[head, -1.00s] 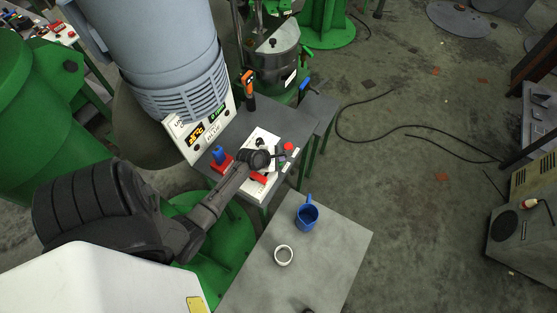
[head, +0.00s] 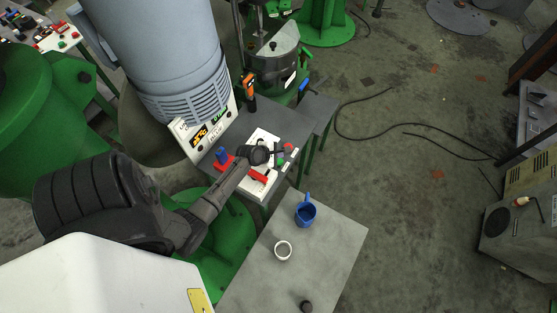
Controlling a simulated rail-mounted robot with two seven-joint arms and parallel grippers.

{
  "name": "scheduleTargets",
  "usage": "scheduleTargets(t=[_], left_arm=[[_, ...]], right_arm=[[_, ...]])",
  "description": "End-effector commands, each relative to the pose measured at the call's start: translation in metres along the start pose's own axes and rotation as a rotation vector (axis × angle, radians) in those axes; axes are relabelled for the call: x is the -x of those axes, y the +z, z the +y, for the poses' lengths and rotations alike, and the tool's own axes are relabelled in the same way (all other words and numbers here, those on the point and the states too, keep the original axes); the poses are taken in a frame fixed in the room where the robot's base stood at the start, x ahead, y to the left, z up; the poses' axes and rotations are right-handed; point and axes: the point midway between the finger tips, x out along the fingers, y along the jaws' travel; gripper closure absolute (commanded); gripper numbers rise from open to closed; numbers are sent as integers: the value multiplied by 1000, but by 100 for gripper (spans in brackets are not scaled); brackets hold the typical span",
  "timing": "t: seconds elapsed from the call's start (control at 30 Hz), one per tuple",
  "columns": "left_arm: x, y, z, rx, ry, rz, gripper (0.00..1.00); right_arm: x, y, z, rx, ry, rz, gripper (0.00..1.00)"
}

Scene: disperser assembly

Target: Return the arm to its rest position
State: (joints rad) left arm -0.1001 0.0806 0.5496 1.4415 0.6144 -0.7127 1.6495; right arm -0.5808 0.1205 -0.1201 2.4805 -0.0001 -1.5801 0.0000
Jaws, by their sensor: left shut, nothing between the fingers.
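My left arm comes in from the lower left. Its gripper (head: 283,154) is over the white control panel (head: 262,140) on the grey stand, close to the panel's buttons. The gripper is shut with nothing held. Whether it touches the panel cannot be told from this angle. A red part (head: 258,176) and a blue knob (head: 221,155) show beside the arm. My right gripper is not in view.
A grey table (head: 330,245) holds a blue jug (head: 305,212), a white ring-shaped cup (head: 283,250) and a small dark round object (head: 306,306). A large grey-blue motor housing (head: 165,60) stands behind the arm. Open floor lies right, with a black cable (head: 345,133).

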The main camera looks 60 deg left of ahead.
Motion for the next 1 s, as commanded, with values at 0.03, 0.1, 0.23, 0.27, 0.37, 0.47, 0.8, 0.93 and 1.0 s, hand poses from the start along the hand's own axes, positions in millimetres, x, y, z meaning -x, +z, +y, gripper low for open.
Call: scheduleTargets(t=[0.03,0.1,0.23,0.27,0.37,0.47,0.8,0.93,1.0], left_arm=[[0,0,0,0,0,0,100],[0,0,0,0,0,-1,100],[0,0,0,0,0,-1,100],[0,0,0,0,0,-1,100],[0,1,0,0,0,-1,100],[0,1,0,0,0,-1,100],[0,0,-6,-245,-37,-2,100],[2,-5,-23,-561,-154,-4,100],[8,-4,-24,-755,-208,-13,100]], right_arm=[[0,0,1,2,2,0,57],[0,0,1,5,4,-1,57],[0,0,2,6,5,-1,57],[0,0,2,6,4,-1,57],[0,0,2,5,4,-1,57],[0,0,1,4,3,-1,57],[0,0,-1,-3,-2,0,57],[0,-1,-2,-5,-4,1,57],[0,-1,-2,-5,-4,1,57]])
